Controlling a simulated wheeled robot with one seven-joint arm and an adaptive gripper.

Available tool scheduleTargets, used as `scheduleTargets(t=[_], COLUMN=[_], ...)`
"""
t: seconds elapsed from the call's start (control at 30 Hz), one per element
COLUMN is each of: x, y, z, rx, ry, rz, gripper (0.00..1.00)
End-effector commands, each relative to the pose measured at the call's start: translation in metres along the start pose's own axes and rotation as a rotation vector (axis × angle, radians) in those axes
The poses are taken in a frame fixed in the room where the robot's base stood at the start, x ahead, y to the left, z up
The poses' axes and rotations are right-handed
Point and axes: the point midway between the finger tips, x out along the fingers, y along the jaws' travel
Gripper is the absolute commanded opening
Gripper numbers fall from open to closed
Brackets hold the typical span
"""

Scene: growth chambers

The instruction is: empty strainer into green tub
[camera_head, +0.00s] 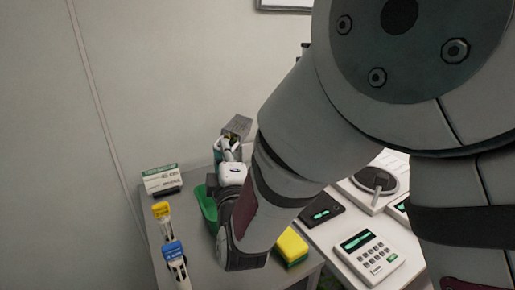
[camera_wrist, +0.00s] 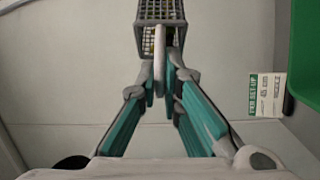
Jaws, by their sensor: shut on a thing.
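The strainer (camera_head: 240,124) is a grey mesh basket, held up off the table near the back wall in the head view. In the wrist view the strainer (camera_wrist: 148,12) is at the top centre, with yellowish bits showing through its mesh. My gripper (camera_head: 229,150) is shut on its light grey handle (camera_wrist: 159,50), between the teal fingers of my gripper (camera_wrist: 163,84). The green tub (camera_head: 208,203) stands on the table, lower and to the left of the strainer, partly hidden by my arm. A piece of the green tub (camera_wrist: 306,50) shows at the right edge of the wrist view.
A white and green box (camera_head: 162,179) stands at the table's back left. Yellow-topped (camera_head: 161,210) and blue-topped (camera_head: 173,252) tools lie in front of it. A yellow and green sponge (camera_head: 291,247) is right of my arm. A keypad device (camera_head: 367,258) and a scale-like device (camera_head: 374,184) are farther right.

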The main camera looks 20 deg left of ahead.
Motion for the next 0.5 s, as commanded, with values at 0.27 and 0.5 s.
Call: scheduleTargets(t=[0.27,0.5], x=[0.003,0.004], y=[-0.012,-0.018], z=[0.005,0.008], rx=[-0.071,-0.129], ry=[0.041,0.071], rz=[0.128,0.228], gripper=[0.00,0.00])
